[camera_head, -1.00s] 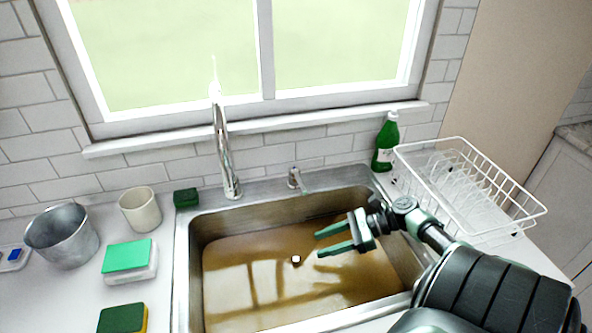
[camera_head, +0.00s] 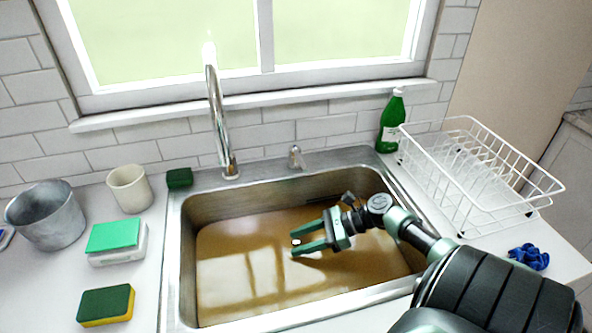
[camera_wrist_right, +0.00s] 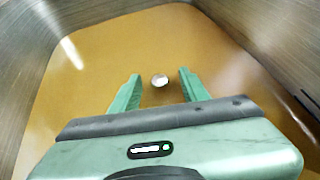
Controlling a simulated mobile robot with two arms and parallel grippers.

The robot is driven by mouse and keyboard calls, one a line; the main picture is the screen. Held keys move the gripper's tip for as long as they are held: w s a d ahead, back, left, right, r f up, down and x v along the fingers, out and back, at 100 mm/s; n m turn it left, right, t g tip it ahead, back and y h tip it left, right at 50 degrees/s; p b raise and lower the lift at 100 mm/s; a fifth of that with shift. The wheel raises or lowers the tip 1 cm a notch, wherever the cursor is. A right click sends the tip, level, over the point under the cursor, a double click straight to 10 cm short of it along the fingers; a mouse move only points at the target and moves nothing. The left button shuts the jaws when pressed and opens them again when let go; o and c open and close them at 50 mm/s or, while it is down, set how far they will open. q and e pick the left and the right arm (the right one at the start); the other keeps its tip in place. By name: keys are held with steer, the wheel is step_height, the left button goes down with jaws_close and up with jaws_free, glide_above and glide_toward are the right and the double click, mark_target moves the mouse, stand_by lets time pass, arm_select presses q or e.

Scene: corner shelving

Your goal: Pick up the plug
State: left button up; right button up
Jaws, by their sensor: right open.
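The plug (camera_head: 296,241) is a small pale piece that shows against the brown water in the sink (camera_head: 172,262). In the right wrist view the plug (camera_wrist_right: 160,80) is round and whitish and appears between my two green fingers. My right gripper (camera_head: 294,243) is open, with its fingertips over the sink on either side of the plug. Clear gaps show between the plug and both fingers in the wrist view (camera_wrist_right: 159,75). I cannot tell how far above or below the plug the fingertips are. My left gripper is not in view.
The metal sink walls (camera_wrist_right: 262,50) surround the gripper. A tall faucet (camera_head: 222,130) stands behind the sink. A white dish rack (camera_head: 480,165), green bottle (camera_head: 390,125) and blue cloth (camera_head: 529,257) are right. A metal bucket (camera_head: 47,220), cup (camera_head: 130,190) and sponges (camera_head: 106,304) are left.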

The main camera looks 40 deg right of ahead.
jaws_close()
steer(key=shift+r, duration=0.15)
step_height(320, 180, up, 20)
steer(key=p, duration=0.1)
stand_by(0.3)
